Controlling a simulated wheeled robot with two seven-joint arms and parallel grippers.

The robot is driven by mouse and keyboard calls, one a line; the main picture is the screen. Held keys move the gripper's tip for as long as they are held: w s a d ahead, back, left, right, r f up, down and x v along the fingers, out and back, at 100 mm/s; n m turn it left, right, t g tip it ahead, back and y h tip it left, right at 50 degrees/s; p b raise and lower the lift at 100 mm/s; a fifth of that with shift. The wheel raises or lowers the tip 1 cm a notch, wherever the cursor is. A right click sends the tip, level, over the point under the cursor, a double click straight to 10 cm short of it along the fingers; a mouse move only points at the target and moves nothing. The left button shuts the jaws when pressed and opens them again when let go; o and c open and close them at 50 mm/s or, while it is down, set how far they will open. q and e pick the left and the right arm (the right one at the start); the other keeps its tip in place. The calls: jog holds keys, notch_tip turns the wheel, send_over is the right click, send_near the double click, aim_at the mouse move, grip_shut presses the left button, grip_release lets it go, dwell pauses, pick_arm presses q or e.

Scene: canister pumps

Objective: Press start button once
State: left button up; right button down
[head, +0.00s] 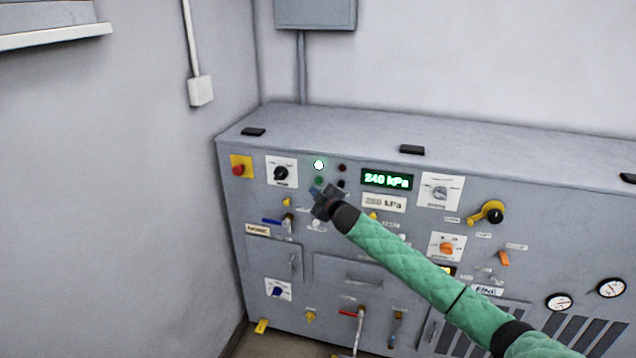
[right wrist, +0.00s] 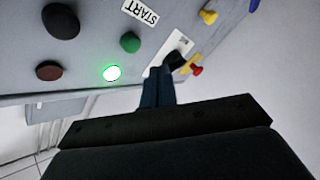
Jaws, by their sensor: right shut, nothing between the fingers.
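The start button is a small green round button (head: 318,181) on the front of the grey pump cabinet. It also shows in the right wrist view (right wrist: 130,42), beside a white START label (right wrist: 140,12). A lit white-green lamp (head: 318,164) sits just above it in the head view and also shows in the right wrist view (right wrist: 112,73). My right gripper (head: 316,191) is shut and empty, its blue fingertips just below the green button in the head view. In the right wrist view the fingers (right wrist: 158,78) appear beside the button; contact cannot be told. My left gripper is not in view.
Near the button are a dark red button (head: 342,168), a black button (head: 342,184), a black rotary knob (head: 281,173) and a red stop button on yellow (head: 239,169). A display (head: 387,180) reads 240 kPa. The wall stands close at left.

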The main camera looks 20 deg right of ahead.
jog(key=shift+s+a, duration=0.65)
jog(key=shift+s, duration=0.35)
